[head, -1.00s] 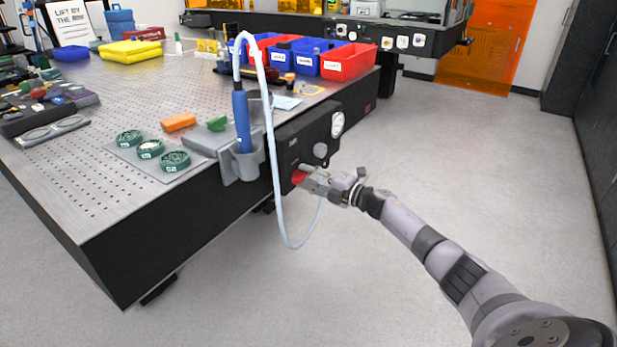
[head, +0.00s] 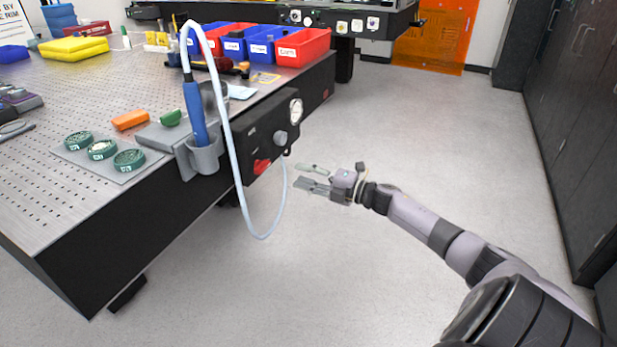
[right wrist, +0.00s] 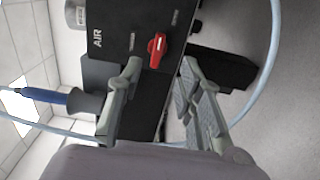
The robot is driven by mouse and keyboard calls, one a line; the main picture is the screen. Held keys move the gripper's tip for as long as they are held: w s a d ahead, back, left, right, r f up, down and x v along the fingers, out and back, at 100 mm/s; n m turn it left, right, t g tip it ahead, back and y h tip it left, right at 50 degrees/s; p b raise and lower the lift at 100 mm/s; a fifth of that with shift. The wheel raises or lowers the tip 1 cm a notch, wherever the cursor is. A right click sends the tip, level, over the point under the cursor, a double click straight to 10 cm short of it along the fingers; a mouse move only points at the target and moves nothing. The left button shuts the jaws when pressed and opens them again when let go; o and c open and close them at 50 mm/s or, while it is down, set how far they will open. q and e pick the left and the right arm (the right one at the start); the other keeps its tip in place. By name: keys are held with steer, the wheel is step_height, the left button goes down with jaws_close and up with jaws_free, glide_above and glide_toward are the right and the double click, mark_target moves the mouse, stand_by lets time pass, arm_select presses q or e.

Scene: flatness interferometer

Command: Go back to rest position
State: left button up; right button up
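My right gripper (head: 304,176) is open and empty in the head view, out in the air to the right of the table's black side panel (head: 255,140). A red handle (head: 262,167) sits on that panel, with a clear gap between it and my fingertips. In the right wrist view my open fingers (right wrist: 160,68) frame the same red handle (right wrist: 157,50), which is apart from them beside the lettering "AIR". My left gripper is in neither view.
A pale hose (head: 228,120) loops from the blue tool (head: 195,112) in its grey holder (head: 203,160) down beside the panel, left of my gripper. The perforated table (head: 45,190) fills the left. Floor (head: 420,130) is open toward the dark cabinets (head: 575,110).

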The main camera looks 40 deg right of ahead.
steer(key=shift+s+d, duration=0.2)
steer(key=shift+s, duration=0.25)
stand_by(0.3)
